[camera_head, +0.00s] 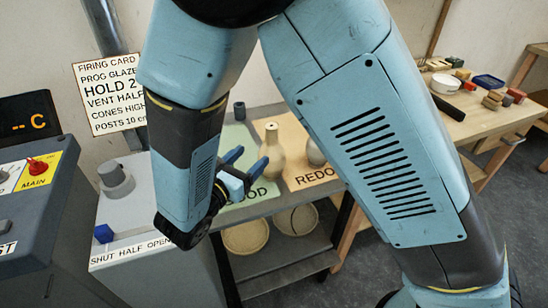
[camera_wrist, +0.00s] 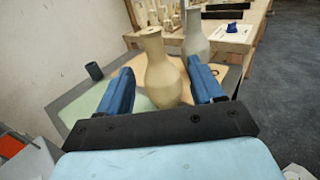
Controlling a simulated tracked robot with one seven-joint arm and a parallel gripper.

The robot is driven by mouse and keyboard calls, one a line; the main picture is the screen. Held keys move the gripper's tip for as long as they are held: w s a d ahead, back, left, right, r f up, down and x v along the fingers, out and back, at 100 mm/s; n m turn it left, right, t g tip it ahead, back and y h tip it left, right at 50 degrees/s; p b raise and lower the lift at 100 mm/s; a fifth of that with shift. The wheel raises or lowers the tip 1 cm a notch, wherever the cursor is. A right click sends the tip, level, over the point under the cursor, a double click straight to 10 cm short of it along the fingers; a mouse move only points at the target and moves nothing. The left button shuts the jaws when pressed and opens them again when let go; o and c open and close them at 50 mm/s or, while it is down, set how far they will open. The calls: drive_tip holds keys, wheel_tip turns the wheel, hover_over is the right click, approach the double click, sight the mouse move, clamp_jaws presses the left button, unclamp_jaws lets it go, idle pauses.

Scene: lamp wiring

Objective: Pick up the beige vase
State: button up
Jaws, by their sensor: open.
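The beige vase (camera_head: 272,153) stands upright on the orange mat marked REDO, near its border with the green GOOD mat. In the wrist view the beige vase (camera_wrist: 165,75) shows between and beyond my two blue fingers. My gripper (camera_head: 248,164) is open and level, just left of the vase in the head view. Its fingers also show in the wrist view (camera_wrist: 163,80), with nothing held between them. I cannot tell whether the fingertips reach past the vase's near side. The vase's lower part is partly hidden by the gripper in the wrist view.
A greyish vase (camera_wrist: 195,38) stands close behind the beige one, partly hidden by my arm in the head view. Bowls (camera_head: 245,236) sit on the shelf below. A cluttered wooden table (camera_head: 480,120) is at right.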

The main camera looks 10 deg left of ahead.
sight(268, 136)
drive_tip(key=shift+n+y, duration=0.3)
drive_tip(key=x, duration=0.8)
drive_tip(key=a+x, duration=0.1)
drive_tip(key=x, duration=0.4)
drive_tip(key=shift+w, duration=0.15)
clamp_jaws()
idle(0.4)
